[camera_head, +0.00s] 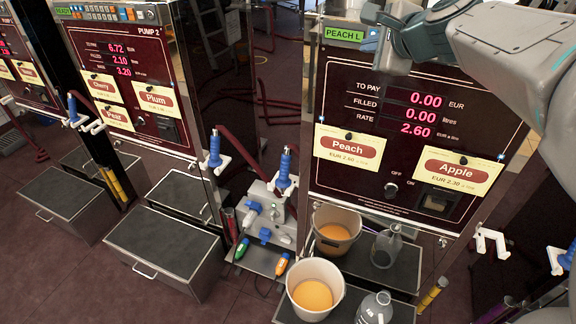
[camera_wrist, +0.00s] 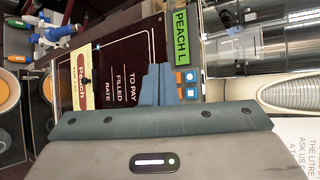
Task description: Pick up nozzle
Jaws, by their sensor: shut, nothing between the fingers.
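A blue nozzle (camera_head: 284,170) hangs upright in a white holder on the left side of the Peach pump in the head view. Another blue nozzle (camera_head: 215,148) hangs on the right side of Pump 2, and one more (camera_head: 72,108) hangs further left. Part of a blue nozzle (camera_head: 571,254) shows at the right edge. In the wrist view, a blue-and-white nozzle (camera_wrist: 54,34) lies at the upper left, well apart from the fingers. My gripper (camera_wrist: 157,72) is shut and empty in front of the Peach pump's display panel.
The Peach pump (camera_head: 408,100) shows 0.00 to pay. Two buckets (camera_head: 316,272) (camera_head: 337,222) of orange liquid and clear bottles (camera_head: 386,247) stand below it. A white holder (camera_head: 490,242) on its right is empty. A valve block (camera_head: 268,212) stands between the pumps. Grey boxes (camera_head: 165,243) stand left.

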